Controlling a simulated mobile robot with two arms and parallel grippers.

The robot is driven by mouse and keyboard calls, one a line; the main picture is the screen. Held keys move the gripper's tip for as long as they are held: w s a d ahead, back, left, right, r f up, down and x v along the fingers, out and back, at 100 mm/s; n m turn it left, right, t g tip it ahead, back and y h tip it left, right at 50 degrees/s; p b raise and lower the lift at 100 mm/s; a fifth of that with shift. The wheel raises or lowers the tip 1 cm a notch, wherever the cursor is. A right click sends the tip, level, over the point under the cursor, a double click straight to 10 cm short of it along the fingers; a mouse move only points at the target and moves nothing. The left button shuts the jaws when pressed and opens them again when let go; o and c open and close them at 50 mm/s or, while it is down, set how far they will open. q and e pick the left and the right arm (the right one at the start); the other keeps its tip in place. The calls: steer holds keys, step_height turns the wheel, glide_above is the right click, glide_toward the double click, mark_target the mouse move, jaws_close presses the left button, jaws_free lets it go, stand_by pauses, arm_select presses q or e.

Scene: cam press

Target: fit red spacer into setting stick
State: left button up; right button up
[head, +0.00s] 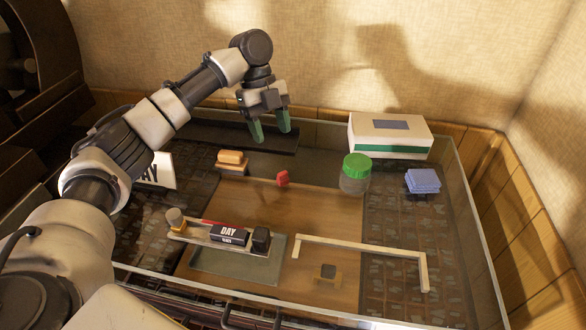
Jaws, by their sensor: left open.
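My left gripper (271,132) has green fingertips, points down and is open and empty. It appears above and behind the red spacer, apart from it, near a dark strip. My right gripper is not in view.
A green-lidded jar (354,183) stands right of the spacer. A white box (390,137) is at the back right, with folded blue cloths (422,181) before it. A tan-topped brush or block (232,162) lies left. A pale angled frame (360,248) spans the front right.

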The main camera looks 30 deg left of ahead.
mark_target(282, 172)
arm_select(q)
steer(key=x, duration=0.4)
steer(key=shift+s+f+p, duration=0.1)
steer(key=shift+s+p, duration=0.2)
steer(key=shift+s, duration=0.15)
steer(key=x, duration=0.1)
steer(key=p+x, duration=0.1)
steer(key=x, duration=0.3)
steer(key=shift+w+d+p, duration=0.15)
steer(key=shift+w+p, duration=0.15)
steer(key=shift+d+f, duration=0.1)
steer(key=shift+f, duration=0.25)
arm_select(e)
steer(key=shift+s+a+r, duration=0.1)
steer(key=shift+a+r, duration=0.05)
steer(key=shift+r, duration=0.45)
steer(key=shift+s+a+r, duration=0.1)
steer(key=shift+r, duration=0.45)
arm_select(q)
steer(key=shift+c, duration=0.3)
steer(key=c, duration=0.9)
